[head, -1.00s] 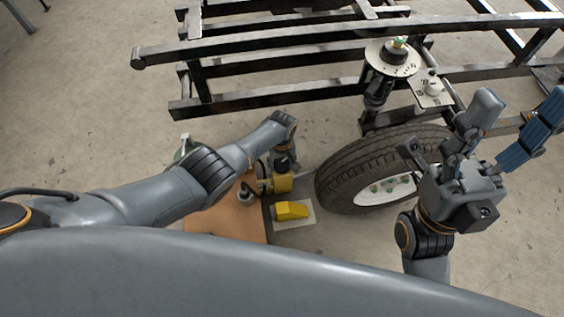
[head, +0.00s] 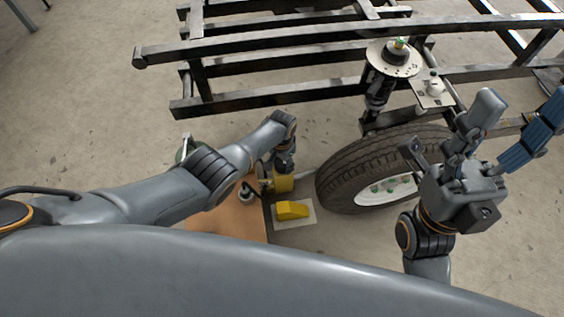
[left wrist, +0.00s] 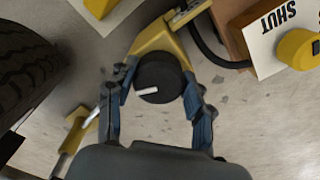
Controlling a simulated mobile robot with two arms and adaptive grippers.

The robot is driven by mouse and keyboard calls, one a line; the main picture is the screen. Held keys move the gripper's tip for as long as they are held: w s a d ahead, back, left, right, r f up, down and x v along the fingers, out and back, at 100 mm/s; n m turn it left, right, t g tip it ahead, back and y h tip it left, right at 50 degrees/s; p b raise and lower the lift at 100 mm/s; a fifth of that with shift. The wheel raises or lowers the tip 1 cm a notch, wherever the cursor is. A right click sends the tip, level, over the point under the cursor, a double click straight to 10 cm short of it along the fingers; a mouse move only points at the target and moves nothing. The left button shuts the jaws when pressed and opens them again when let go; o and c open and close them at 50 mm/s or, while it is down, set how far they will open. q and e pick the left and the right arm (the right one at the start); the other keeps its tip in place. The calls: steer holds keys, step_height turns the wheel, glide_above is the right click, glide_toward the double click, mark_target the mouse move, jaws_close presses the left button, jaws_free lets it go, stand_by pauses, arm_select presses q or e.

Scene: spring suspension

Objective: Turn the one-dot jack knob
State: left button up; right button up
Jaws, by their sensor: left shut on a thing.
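The black jack knob (left wrist: 156,72) with a short white bar mark sits on a yellow jack body (left wrist: 157,36) in the left wrist view. I cannot make out a dot. My left gripper (left wrist: 156,95) has its blue fingers on both sides of the knob and is shut on it. In the head view the left gripper (head: 284,170) reaches down over the yellow jack (head: 282,184), hiding the knob. My right gripper (head: 510,125) is empty, its fingers spread, raised over the right side of the wheel.
A yellow block (head: 292,210) on a pale plate and an orange-brown board (head: 225,222) are nearby.

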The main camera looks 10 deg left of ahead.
mark_target(281, 162)
arm_select(q)
steer(key=m, duration=0.4)
steer(key=shift+s+m, duration=0.1)
steer(key=shift+m, duration=2.8)
steer(key=o, duration=1.2)
steer(key=shift+a, duration=0.1)
steer(key=shift+w, duration=0.2)
steer(key=shift+w+r, duration=0.1)
steer(key=shift+r, duration=0.65)
step_height(281, 162, up, 10)
steer(key=shift+r, duration=0.25)
